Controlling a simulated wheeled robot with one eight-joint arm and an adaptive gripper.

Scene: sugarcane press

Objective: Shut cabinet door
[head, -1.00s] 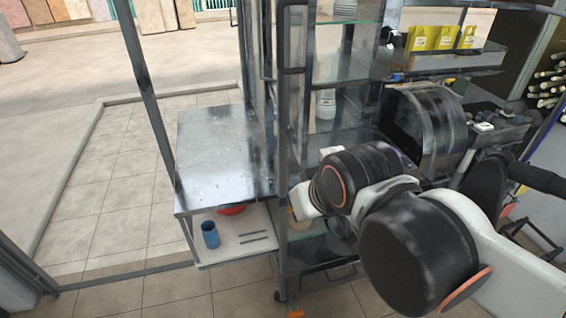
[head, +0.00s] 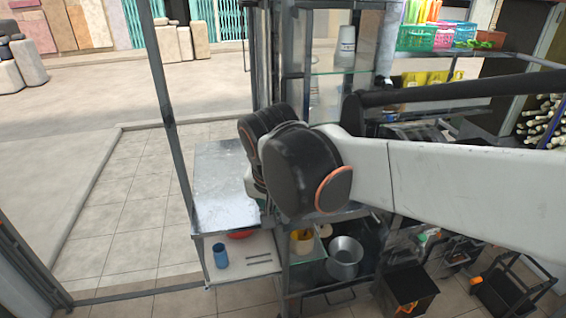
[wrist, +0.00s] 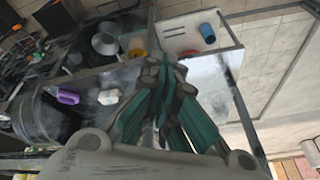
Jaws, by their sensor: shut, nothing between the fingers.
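The metal-framed glass cabinet (head: 330,68) stands at the middle top of the head view, with a stack of white cups on a glass shelf. Upright dark frame members (head: 272,50) at its left look like a door seen nearly edge-on; I cannot tell its exact angle. My arm covers the lower part of the cabinet. My gripper (wrist: 166,68) is shut and empty in the wrist view, with its teal fingers together above the metal counter area. In the head view my gripper is hidden behind my arm.
A steel counter (head: 222,190) is at the left of the cabinet, with a blue cup (head: 220,256) and a red bowl on the shelf below. A metal pot (head: 345,257) sits on the lower right shelf. Tiled floor at the left is clear.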

